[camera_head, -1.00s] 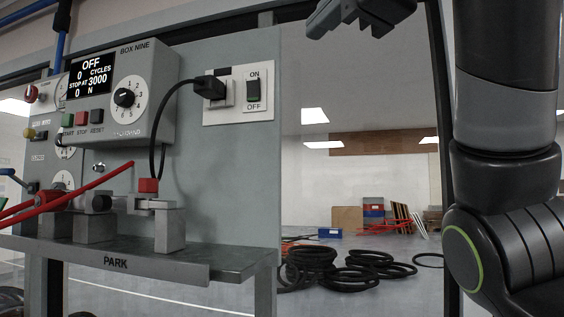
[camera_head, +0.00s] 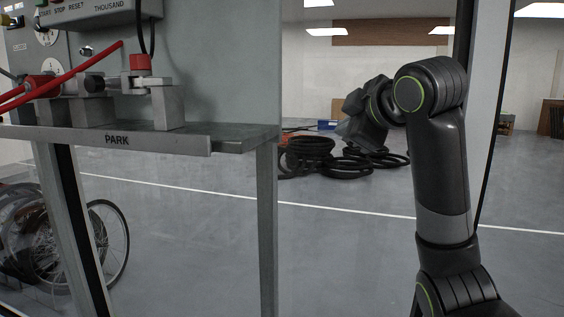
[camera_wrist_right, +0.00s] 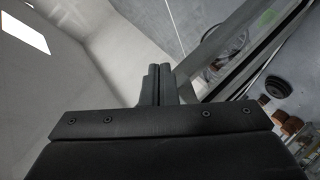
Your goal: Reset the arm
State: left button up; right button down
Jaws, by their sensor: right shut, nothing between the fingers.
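My right arm (camera_head: 440,165) rises at the right of the head view and bends over at its elbow. My right gripper (camera_head: 352,120) hangs left of that elbow, in front of the far tyres as seen, and is apart from the test rig. In the right wrist view the two dark fingers (camera_wrist_right: 155,84) lie side by side, shut, with nothing seen between them. My left gripper is not in view.
The rig's shelf marked PARK (camera_head: 117,141) stands at the left, with a red-capped clamp (camera_head: 141,64) and red tubes (camera_head: 70,72). A post (camera_head: 267,220) supports it. Tyres (camera_head: 340,158) lie on the far floor. Open floor lies between the post and my arm.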

jog(key=s+d+f+m+g+h, duration=0.1)
jog(key=s+d+f+m, duration=0.15)
jog(key=f, duration=0.95)
jog(key=s+d+f+m+g+h, duration=0.15)
jog(key=d+f, duration=0.25)
jog(key=f, duration=0.9)
jog(key=s+d+f+m+g+h, duration=0.1)
jog(key=d+f+m, duration=0.2)
jog(key=f, duration=0.9)
jog(key=s+d+f+m+g, duration=0.2)
jog(key=s+d+f+m, duration=0.15)
jog(key=s+f, duration=0.55)
jog(key=s+d+f+m+g+h, duration=0.1)
jog(key=s+d+f+m, duration=0.1)
jog(key=s+f, duration=0.5)
jog(key=s+d+f+m+g+h, duration=0.1)
jog(key=s+d+f+m, duration=0.1)
jog(key=s, duration=0.9)
jog(key=s+d+f+m+g+h, duration=0.1)
jog(key=s+d+f+g, duration=0.1)
jog(key=s+f, duration=0.5)
notch_tip(320, 180, down, 22)
jog(key=s+d, duration=0.1)
jog(key=s, duration=0.1)
jog(key=s+a+f+g+y, duration=0.1)
jog(key=s+f+g, duration=0.1)
jog(key=s+f, duration=1.2)
jog(key=shift+s+f, duration=0.35)
jog(key=shift+f, duration=0.3)
